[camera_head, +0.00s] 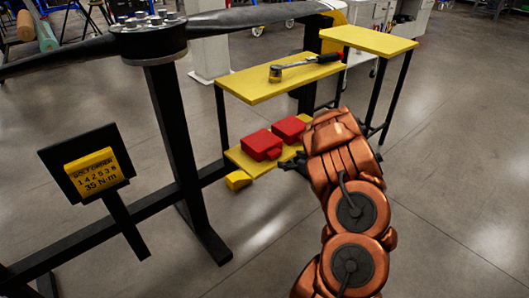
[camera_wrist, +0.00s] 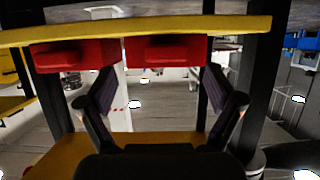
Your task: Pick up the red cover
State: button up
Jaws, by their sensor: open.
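Two red covers lie on the lower yellow shelf (camera_head: 240,158) in the head view: a left cover (camera_head: 262,145) and a right cover (camera_head: 289,129). My gripper (camera_head: 291,164) is at the near right edge of that shelf, close to the covers but apart from them. The wrist view appears upside down. There the covers (camera_wrist: 73,54) (camera_wrist: 167,49) show along the yellow shelf edge (camera_wrist: 200,25) at the top. My open, empty fingers (camera_wrist: 162,82) stand with one cover roughly between them, farther off. The wrist partly hides the shelf's right end.
An upper yellow shelf (camera_head: 260,84) with a wrench (camera_head: 300,68) stands above the covers. A yellow block (camera_head: 238,180) sits at the shelf's front corner. A black post (camera_head: 180,130) and a torque sign (camera_head: 94,172) stand left. The floor at right is clear.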

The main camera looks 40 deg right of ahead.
aim_at(277, 156)
jog(key=shift+a+r+b+x, duration=0.15)
jog(key=shift+b+x, duration=0.2)
jog(key=shift+x, duration=0.9)
jog(key=shift+a+r+b+x, duration=0.1)
jog(key=shift+b+x, duration=0.3)
jog(key=shift+x, duration=0.9)
jog(key=shift+a+r+b+x, duration=0.15)
jog(key=shift+b+x, duration=0.2)
jog(key=shift+x, duration=0.9)
jog(key=shift+w+f, duration=0.1)
jog(key=shift+w, duration=0.05)
jog(key=c, duration=1.7)
notch_tip(277, 156, up, 4)
jog(key=shift+f+p, duration=0.1)
jog(key=shift+p, duration=0.85)
jog(key=s+a, duration=0.1)
jog(key=s, duration=0.4)
jog(key=s+a+p, duration=0.1)
jog(key=s, duration=0.4)
jog(key=s+a+r+p, duration=0.1)
jog(key=s+a, duration=0.1)
jog(key=s, duration=0.3)
jog(key=shift+s+r, duration=0.1)
jog(key=shift+s, duration=0.15)
jog(key=o, duration=1)
jog(key=shift+c, duration=0.2)
jog(key=c, duration=1)
jog(key=shift+a, duration=0.15)
grip_shut()
